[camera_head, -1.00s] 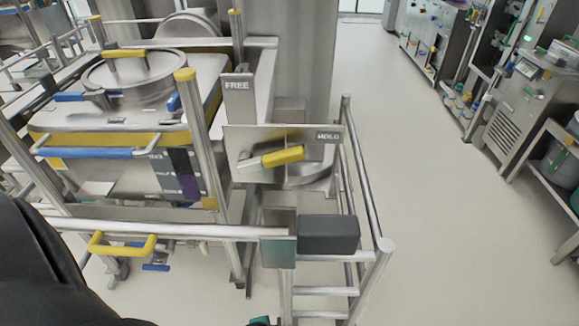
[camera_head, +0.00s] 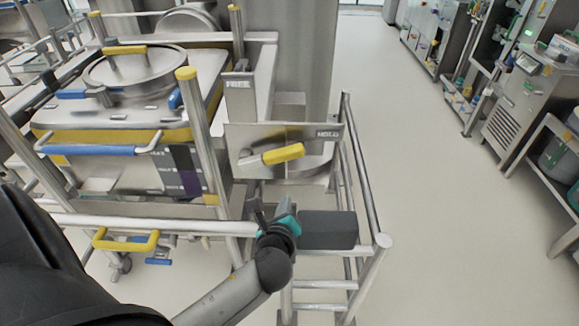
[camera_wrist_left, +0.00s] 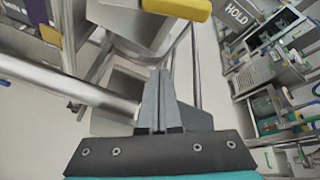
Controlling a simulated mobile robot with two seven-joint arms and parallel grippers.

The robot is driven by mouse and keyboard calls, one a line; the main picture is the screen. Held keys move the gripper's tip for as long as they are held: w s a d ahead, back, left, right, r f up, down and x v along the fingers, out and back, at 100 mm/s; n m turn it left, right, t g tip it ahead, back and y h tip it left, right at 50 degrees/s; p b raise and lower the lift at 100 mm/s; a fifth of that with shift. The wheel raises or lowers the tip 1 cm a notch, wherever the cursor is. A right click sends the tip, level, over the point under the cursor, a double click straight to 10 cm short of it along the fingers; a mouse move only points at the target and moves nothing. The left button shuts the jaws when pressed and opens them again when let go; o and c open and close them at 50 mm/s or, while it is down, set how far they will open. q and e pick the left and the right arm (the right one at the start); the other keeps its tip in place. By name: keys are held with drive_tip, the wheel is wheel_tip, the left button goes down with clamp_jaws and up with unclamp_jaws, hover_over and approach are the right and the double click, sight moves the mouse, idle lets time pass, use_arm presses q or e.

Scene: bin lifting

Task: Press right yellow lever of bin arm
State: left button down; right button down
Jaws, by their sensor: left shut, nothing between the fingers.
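The right yellow lever (camera_head: 283,154) sits on a metal plate (camera_head: 245,135) in the head view, its handle pointing right and slightly up towards the HOLD label (camera_head: 328,134). Its yellow handle also shows at the top edge of the left wrist view (camera_wrist_left: 178,8). My left gripper (camera_head: 258,204) is raised below the lever, apart from it. In the left wrist view my left gripper (camera_wrist_left: 158,78) has its fingers together and empty, pointing up towards the lever area. My right gripper is not in view.
A metal rail (camera_head: 150,222) with a yellow handle (camera_head: 125,240) crosses in front of the bin (camera_head: 120,115). A dark box (camera_head: 328,230) sits beside my left wrist. A post with the FREE label (camera_head: 238,84) stands above the lever plate. Open floor (camera_head: 440,220) lies right.

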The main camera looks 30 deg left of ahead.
sight(271, 154)
use_arm(q)
drive_tip(key=w+m, duration=0.1)
drive_tip(key=m+t, duration=0.1)
drive_tip(key=m, duration=0.1)
drive_tip(key=shift+w+r+m, duration=0.3)
drive_tip(key=shift+w, duration=0.1)
drive_tip(key=b+x, duration=0.3)
drive_tip(key=x, duration=0.7)
drive_tip(key=r, duration=0.1)
drive_tip(key=r+p, duration=0.1)
drive_tip(key=a+r+p, duration=0.1)
drive_tip(key=shift+s+r, duration=0.35)
drive_tip(key=shift+r, duration=0.05)
